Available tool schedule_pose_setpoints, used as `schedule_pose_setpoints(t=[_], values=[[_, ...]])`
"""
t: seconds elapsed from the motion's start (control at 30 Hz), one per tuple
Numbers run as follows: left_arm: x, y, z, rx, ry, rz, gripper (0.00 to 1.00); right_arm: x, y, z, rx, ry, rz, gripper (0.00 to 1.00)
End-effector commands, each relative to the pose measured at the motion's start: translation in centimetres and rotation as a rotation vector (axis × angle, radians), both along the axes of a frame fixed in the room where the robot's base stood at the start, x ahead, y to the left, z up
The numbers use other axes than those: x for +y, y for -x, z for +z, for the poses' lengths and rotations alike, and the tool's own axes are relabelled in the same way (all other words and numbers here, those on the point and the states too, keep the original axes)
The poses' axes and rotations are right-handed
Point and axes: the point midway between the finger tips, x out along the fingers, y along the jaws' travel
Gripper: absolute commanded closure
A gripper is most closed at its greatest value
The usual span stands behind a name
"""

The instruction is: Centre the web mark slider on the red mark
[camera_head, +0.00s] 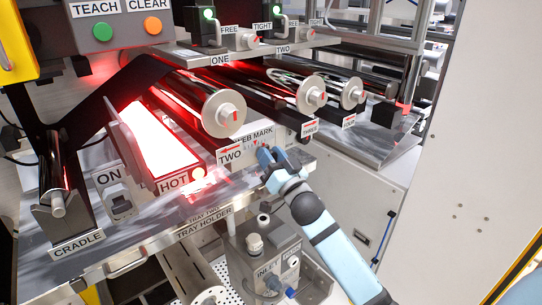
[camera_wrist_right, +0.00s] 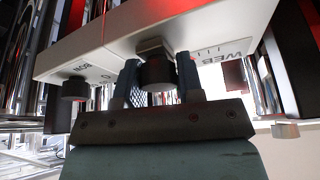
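The white WEB MARK plate (camera_head: 262,133) is on the front of the machine, right of the TWO label. My right gripper (camera_head: 267,155) reaches up to it from below right and covers part of it. In the right wrist view, a dark knob (camera_wrist_right: 156,72), seemingly the slider's, sits under the plate between the two fingers of my right gripper (camera_wrist_right: 158,78). The fingers are close on both sides of the knob. Whether they press on it I cannot tell. A printed scale shows beside the WEB lettering; the red mark cannot be made out clearly. My left gripper is not in view.
Rollers with pale round ends (camera_head: 223,113) stand above the plate. An inlet unit (camera_head: 270,255) stands below my right gripper. In the right wrist view, another dark knob (camera_wrist_right: 75,88) hangs at the left.

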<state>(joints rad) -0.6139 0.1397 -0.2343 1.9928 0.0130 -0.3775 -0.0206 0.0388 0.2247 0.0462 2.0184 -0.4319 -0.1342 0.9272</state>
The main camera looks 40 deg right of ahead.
Motion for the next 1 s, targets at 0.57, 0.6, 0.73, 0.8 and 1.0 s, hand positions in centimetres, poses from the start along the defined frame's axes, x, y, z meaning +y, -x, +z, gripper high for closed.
schedule_pose_setpoints(t=[0.57, 0.6, 0.73, 0.8, 1.0], values=[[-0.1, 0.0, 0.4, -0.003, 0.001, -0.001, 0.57, 2.4, 0.2, 0.0, 0.0, -0.003, 0.0, 1.0], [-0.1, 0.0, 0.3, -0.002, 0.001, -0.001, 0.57, 2.4, 0.2, 0.0, 0.0, -0.003, 0.0, 1.0], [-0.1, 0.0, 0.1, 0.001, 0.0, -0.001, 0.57, 2.4, 0.2, 0.0, 0.0, -0.002, 0.0, 1.0], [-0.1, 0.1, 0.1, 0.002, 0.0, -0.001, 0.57, 2.4, 0.2, 0.0, 0.0, -0.002, 0.0, 0.55], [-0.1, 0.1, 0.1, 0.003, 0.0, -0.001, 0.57, 2.4, 0.2, 0.0, 0.0, -0.001, -0.001, 0.42]])
